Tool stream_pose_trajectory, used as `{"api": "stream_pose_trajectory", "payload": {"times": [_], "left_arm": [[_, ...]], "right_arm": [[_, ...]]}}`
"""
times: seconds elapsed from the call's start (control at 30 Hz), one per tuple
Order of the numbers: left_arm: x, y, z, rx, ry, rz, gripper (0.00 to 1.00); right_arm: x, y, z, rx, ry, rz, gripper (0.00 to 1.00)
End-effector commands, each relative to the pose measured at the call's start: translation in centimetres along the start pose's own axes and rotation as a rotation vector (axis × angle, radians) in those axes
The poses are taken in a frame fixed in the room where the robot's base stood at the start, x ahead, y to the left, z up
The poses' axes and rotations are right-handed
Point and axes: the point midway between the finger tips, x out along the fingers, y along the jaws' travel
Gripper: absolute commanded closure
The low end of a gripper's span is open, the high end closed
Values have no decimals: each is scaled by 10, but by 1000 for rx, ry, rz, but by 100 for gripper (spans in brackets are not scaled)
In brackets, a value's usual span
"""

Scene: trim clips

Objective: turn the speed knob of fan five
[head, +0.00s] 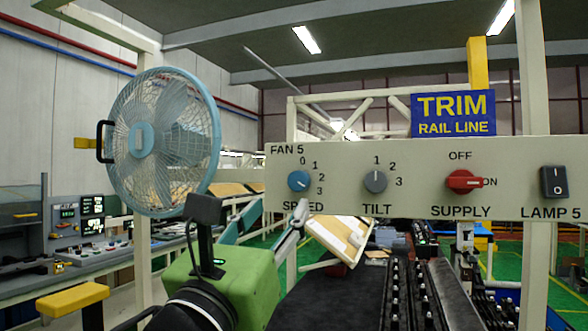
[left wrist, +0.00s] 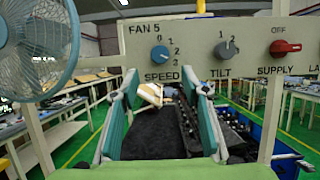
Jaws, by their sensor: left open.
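The blue speed knob (head: 299,181) is on the left part of a cream panel, under the label FAN 5 and above the word SPEED. Its scale runs from 0 to 3, and its pale mark seems to point to the lower right, near 3. It also shows in the left wrist view (left wrist: 159,54). My left gripper (head: 283,212) is below and in front of the knob, not touching it. In the left wrist view its two teal fingers (left wrist: 168,88) are wide apart with nothing between them, the knob above the gap. My right gripper is not in view.
The panel (head: 420,203) also carries a grey tilt knob (head: 375,181), a red supply switch (head: 464,181) and a black lamp rocker (head: 554,182). A blue caged fan (head: 163,143) stands at left. A dark conveyor (head: 330,297) runs below the panel.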

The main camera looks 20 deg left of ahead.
Motion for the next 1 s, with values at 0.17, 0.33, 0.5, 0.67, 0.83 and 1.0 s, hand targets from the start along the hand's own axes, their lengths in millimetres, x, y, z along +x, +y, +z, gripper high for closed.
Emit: {"api": "stream_pose_trajectory", "payload": {"times": [0.17, 0.33, 0.5, 0.67, 0.83, 1.0], "left_arm": [[38, 0, 0, -2, 6, 2, 58], [67, 0, 1, -1, 3, 1, 58], [83, 0, 0, -1, 2, 2, 58], [88, 0, -1, 0, 1, 1, 58], [88, 0, -1, 0, 0, 1, 58], [87, 0, -1, 0, 0, 1, 92]], "right_arm": [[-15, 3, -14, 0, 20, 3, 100], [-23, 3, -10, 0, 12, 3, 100], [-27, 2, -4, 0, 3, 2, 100], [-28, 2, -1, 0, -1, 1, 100], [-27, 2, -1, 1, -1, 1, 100], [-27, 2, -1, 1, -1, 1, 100]]}}
